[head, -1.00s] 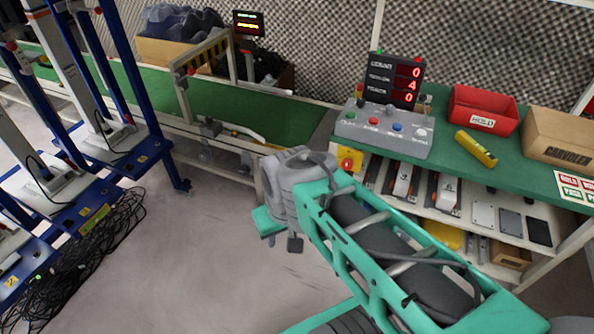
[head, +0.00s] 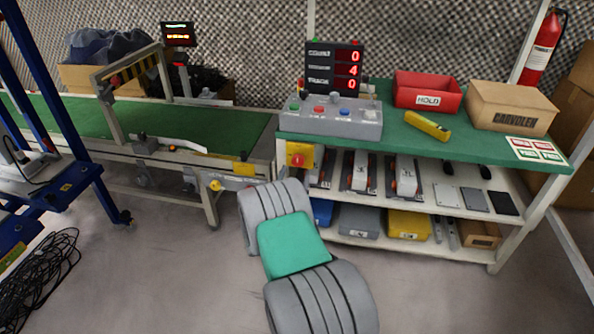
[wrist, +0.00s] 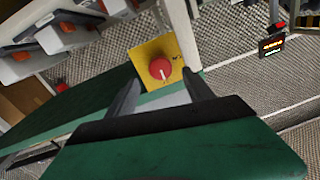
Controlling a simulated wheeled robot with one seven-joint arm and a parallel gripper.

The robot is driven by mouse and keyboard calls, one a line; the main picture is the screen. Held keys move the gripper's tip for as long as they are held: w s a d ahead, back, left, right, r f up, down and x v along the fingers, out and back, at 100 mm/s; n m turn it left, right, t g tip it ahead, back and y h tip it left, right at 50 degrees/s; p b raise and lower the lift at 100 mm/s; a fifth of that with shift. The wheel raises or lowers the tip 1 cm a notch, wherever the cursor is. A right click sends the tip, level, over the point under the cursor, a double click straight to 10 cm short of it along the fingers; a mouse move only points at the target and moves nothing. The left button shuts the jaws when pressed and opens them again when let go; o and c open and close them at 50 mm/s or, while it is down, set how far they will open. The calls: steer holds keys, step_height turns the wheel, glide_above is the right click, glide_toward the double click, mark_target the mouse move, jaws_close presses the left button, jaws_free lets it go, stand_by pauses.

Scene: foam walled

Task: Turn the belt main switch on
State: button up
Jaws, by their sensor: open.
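The belt main switch is a red rotary knob on a yellow plate, at the left front leg of the green-topped bench. In the head view the knob (head: 299,160) shows just above my arm. In the wrist view the knob (wrist: 160,68) faces me, with a short pale mark on its face and small lettering on the plate, too small to read. My gripper (wrist: 160,80) is open, its two dark fingers pointing at the plate, one on each side of the knob. The knob appears beyond the fingertips; I cannot tell the gap. In the head view my arm hides the gripper.
The bench (head: 420,139) carries a button console (head: 330,118), a red display, a red bin (head: 427,92) and a carton (head: 512,107). Its shelves hold tools and boxes. The green conveyor belt (head: 60,112) is left. Blue stands and cables occupy the left floor.

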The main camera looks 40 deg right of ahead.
mark_target(297, 163)
steer(key=x, duration=0.5)
steer(key=shift+w+d+b, duration=0.2)
steer(key=shift+d+b, duration=0.05)
steer(key=shift+b, duration=0.15)
jaws_close()
